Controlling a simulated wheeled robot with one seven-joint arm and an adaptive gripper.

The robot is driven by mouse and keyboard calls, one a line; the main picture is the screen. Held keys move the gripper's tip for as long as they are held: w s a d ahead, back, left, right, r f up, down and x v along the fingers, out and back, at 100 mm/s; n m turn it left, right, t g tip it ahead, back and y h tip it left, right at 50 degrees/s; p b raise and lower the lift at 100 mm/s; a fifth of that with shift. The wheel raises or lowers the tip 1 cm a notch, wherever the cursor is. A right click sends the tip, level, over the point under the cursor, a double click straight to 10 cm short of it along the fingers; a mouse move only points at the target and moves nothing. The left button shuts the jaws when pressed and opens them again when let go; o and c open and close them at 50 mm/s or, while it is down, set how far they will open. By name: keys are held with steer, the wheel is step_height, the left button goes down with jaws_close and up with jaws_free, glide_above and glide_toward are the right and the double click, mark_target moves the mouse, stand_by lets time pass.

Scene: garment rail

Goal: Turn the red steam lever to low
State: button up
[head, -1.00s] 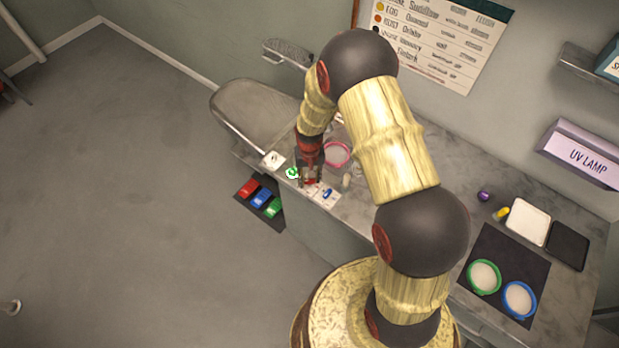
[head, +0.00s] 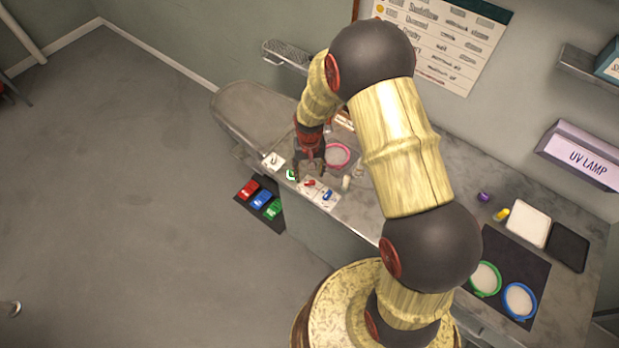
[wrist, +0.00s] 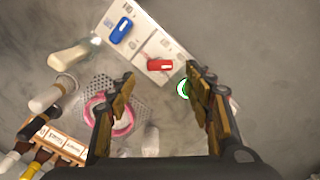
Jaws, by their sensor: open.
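The red steam lever (wrist: 159,65) is mounted on a white plate on the grey counter, seen clearly in the wrist view. It shows small in the head view (head: 309,183), just below my gripper. The blue lever (wrist: 121,30) is on the neighbouring white plate, and a green lever (wrist: 184,89) is partly hidden behind a finger. My gripper (wrist: 162,95) is open and empty, its fingers apart above the counter. In the head view my gripper (head: 310,171) hangs over the counter behind the lever row. The lever's setting marks are too small to read.
A pink-rimmed dish (head: 337,155) stands close to my gripper. Bottles (wrist: 70,58) and a wooden rack (wrist: 50,148) of brushes are nearby. Red, blue and green items (head: 261,200) lie on a dark mat below the counter edge. An ironing board (head: 250,110) is to the left.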

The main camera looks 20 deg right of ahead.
mark_target(309, 182)
step_height(309, 182, up, 7)
stand_by(0.3)
stand_by(0.5)
steer(key=s+r+n+t+b, duration=0.1)
steer(key=s+r+t+b, duration=0.1)
steer(key=s+r+b, duration=0.5)
steer(key=s+r+n+t+b, duration=0.1)
steer(key=s+r+t+b, duration=0.2)
steer(key=s+r+b, duration=0.3)
steer(key=s+r, duration=0.5)
steer(key=s, duration=0.5)
steer(key=shift+s+t+b, duration=0.3)
steer(key=shift+s+b, duration=0.05)
steer(key=shift+b, duration=0.05)
